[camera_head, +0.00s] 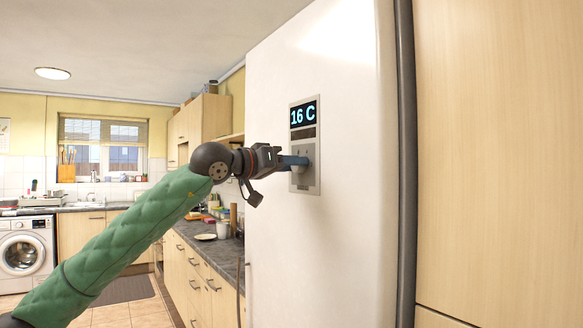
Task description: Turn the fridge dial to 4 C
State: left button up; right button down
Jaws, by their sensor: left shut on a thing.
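The white fridge (345,235) stands upright in the middle right. A grey control panel (313,187) is set in its front, with a dark display (304,114) that reads 16 C. My left gripper (293,161) reaches in from the left at the end of my green-sleeved arm. It is shut on the fridge dial at the lower part of the panel. The fingers and the gripper body hide most of the dial, so its pointer cannot be made out. My right gripper is not in view.
A tall wooden panel (500,150) stands close on the right, past a dark vertical strip. A worktop (225,250) with a plate and jars runs behind my arm. A washing machine (22,253) is at the far left. Open tiled floor lies at the lower left.

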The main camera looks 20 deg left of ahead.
pick_arm(q)
jog(key=shift+f, duration=0.2)
jog(key=o, duration=1)
jog(key=shift+w, duration=0.1)
jog(key=shift+r, duration=0.1)
jog(key=b+v, duration=0.1)
jog(key=v, duration=0.7)
